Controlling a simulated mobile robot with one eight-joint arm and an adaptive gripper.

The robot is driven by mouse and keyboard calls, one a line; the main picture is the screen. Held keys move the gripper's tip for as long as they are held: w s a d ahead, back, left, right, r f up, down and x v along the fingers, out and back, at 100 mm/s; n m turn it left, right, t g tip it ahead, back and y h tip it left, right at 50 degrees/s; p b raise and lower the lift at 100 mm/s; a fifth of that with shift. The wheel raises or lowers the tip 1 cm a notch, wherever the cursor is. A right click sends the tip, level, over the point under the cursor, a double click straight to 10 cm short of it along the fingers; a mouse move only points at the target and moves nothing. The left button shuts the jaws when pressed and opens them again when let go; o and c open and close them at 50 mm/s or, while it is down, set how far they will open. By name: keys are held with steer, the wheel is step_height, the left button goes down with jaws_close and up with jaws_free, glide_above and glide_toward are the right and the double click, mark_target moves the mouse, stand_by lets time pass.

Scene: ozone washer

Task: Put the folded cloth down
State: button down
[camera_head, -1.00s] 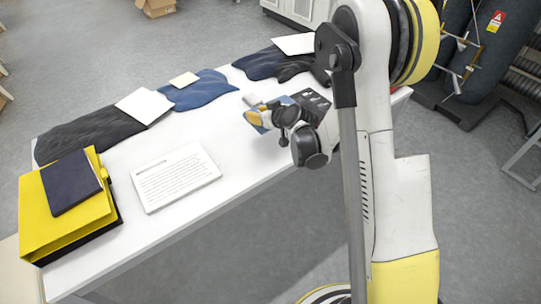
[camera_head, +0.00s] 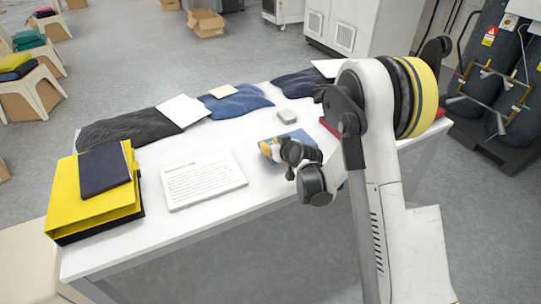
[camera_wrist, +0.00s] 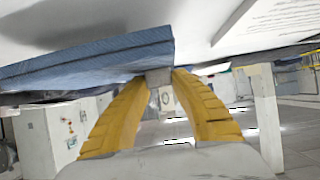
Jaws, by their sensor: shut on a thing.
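The folded cloth (camera_head: 301,137) is blue, flat and thin. In the wrist view the cloth (camera_wrist: 95,66) is pinched at one end between the tips of my gripper (camera_wrist: 159,76). The white surface and a soft shadow show beyond it, so it seems held just off the table. My wrist hides part of the cloth in the head view.
A white printed board (camera_head: 203,180) lies left of my gripper. A yellow binder (camera_head: 70,202) with a dark navy folded piece (camera_head: 104,168) is farther left. Dark and blue garments (camera_head: 236,102) line the back edge. A small grey block (camera_head: 287,117) sits behind the cloth.

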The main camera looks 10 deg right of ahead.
step_height(320, 180, down, 4)
steer(key=shift+b, duration=1.05)
steer(key=shift+r, duration=0.1)
steer(key=c, duration=1.2)
jaws_free()
